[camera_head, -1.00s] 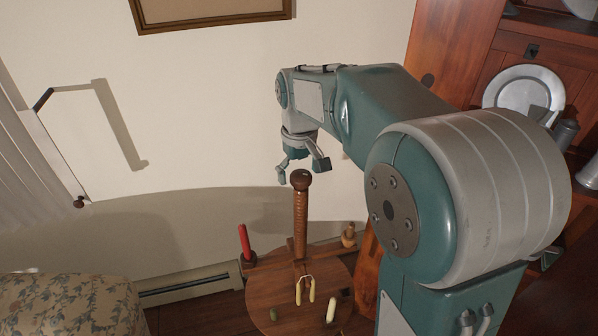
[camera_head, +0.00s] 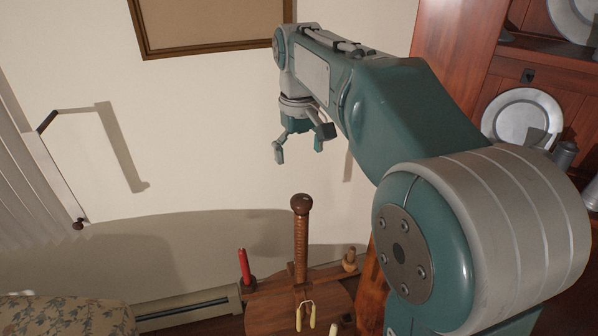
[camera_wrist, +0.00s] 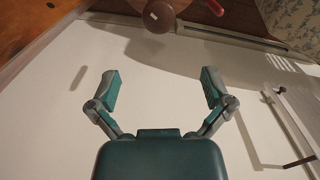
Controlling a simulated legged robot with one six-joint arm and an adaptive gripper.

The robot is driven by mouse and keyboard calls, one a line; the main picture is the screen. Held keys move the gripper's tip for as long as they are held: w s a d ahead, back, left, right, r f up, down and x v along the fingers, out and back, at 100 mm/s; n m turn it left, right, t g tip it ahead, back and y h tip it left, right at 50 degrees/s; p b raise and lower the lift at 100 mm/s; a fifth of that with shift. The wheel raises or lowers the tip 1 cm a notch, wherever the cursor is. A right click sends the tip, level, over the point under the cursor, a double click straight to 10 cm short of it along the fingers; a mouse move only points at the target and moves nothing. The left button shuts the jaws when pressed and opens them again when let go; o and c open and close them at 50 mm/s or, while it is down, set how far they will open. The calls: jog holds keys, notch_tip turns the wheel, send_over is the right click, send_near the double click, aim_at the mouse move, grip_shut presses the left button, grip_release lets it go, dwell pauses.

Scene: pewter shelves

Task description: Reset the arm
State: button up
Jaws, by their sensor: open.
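My gripper (camera_head: 299,152) hangs fingers-down in front of the cream wall in the head view, above the wooden stand. Its two teal fingers are spread apart with nothing between them. It also shows in the wrist view (camera_wrist: 160,90), open and empty, with bare wall behind it. My arm reaches from the right, bent over at the elbow.
Below my gripper is a round wooden table (camera_head: 270,314) with a ribbed post (camera_head: 301,240), a red candle (camera_head: 245,267) and pale candles (camera_head: 306,314). A wooden hutch with pewter plates (camera_head: 521,117) stands right. A framed board (camera_head: 210,22) hangs behind. An upholstered seat (camera_head: 60,316) is lower left.

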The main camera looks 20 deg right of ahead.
jog(key=shift+r, duration=0.35)
jog(key=s+f+m+t, duration=0.1)
jog(key=s+f, duration=0.3)
jog(key=s, duration=0.6)
jog(key=s+f+m+t, duration=0.1)
jog(key=s+f+t, duration=0.3)
jog(key=s, duration=0.7)
jog(key=shift+s+f+m+t, duration=0.25)
jog(key=shift+f+m+t, duration=0.05)
jog(key=shift+f, duration=0.3)
